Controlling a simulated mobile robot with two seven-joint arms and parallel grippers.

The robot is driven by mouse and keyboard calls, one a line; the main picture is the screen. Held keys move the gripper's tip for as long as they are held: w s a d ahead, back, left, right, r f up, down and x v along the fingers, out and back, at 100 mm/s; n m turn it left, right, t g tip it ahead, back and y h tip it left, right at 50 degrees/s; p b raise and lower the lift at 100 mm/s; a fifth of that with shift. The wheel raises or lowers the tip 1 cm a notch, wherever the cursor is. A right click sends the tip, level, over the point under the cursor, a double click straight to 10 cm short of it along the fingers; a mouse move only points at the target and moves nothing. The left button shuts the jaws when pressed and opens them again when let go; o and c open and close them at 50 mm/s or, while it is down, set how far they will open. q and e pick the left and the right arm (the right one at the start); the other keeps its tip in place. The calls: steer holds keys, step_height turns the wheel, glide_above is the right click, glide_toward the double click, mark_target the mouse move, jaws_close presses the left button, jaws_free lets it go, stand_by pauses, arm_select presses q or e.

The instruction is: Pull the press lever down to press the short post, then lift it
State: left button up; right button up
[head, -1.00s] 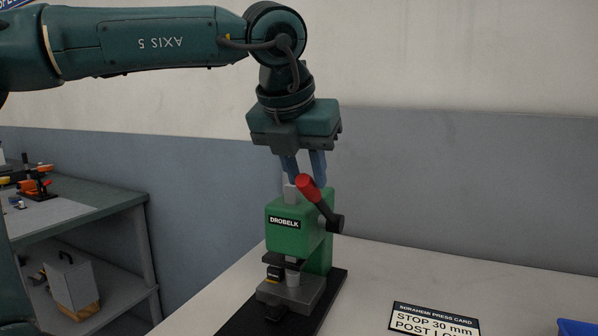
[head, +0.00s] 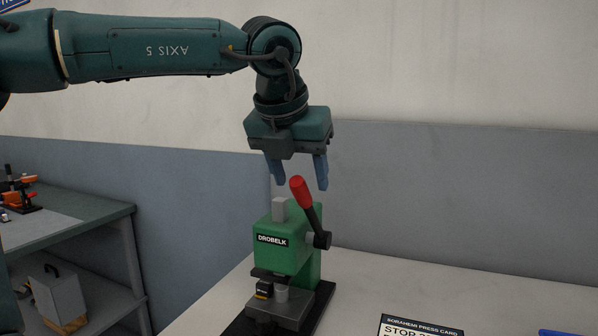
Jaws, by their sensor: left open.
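The green press (head: 285,247) labelled DROBELK stands on a black base on the table. Its lever (head: 311,217), with a red grip (head: 300,191), points up and leans left from a pivot on the press's right side. A grey ram top (head: 279,209) sticks out above the body. My right gripper is out of view.
A press card (head: 421,327) lies on the pale table (head: 370,275) at the right, with a blue edge (head: 570,333) beyond it. A shelved bench (head: 85,218) with an orange tool (head: 20,193) and a grey box (head: 58,296) stands at the left.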

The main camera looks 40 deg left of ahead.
arm_select(q)
step_height(320, 180, up, 6)
steer(key=p, duration=0.4)
steer(key=shift+r+p, duration=0.1)
steer(key=shift+p, duration=0.2)
steer(key=shift+r, duration=0.35)
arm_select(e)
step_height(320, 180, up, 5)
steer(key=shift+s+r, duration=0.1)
arm_select(q)
steer(key=shift+f, duration=0.1)
steer(key=shift+s+r, duration=0.1)
steer(key=shift+r, duration=0.1)
steer(key=v, duration=1.2)
steer(key=shift+s+r+p, duration=0.2)
steer(key=shift+r+p, duration=0.2)
steer(key=shift+p, duration=0.05)
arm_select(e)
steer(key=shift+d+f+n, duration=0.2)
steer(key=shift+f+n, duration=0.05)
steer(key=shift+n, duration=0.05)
